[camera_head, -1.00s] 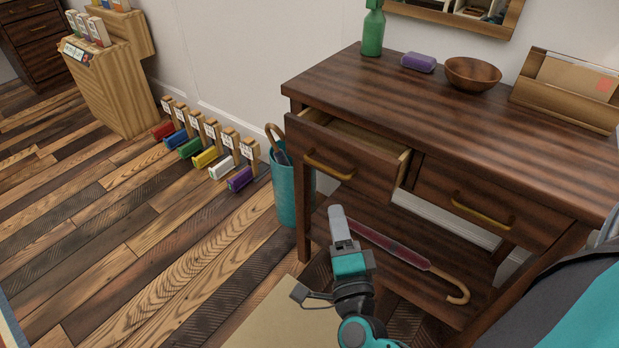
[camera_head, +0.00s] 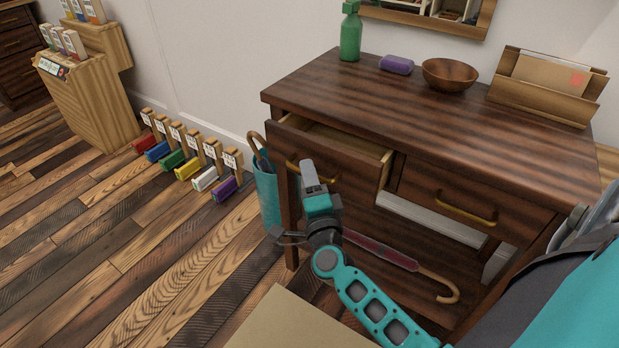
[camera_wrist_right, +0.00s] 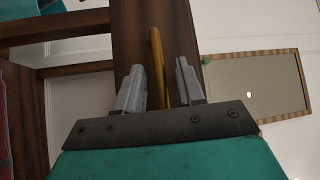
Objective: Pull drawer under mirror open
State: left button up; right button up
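The dark wooden table under the mirror (camera_head: 480,20) has two front drawers with brass handles. The left drawer (camera_head: 340,178) stands partly open, its light inside showing. The right drawer (camera_head: 420,190) is shut. My right gripper (camera_head: 308,168) is at the left drawer's front, over part of its handle (camera_head: 293,166). In the right wrist view, the gripper (camera_wrist_right: 160,66) is open, with the brass handle (camera_wrist_right: 157,60) between its fingers and visible gaps on both sides. The mirror (camera_wrist_right: 260,85) also shows there. My left gripper is not in view.
A teal umbrella bin (camera_head: 268,195) stands by the left leg. A red umbrella (camera_head: 380,250) lies below.

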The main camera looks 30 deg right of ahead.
jog(key=shift+c, duration=0.2)
grip_shut()
dwell(0.3)
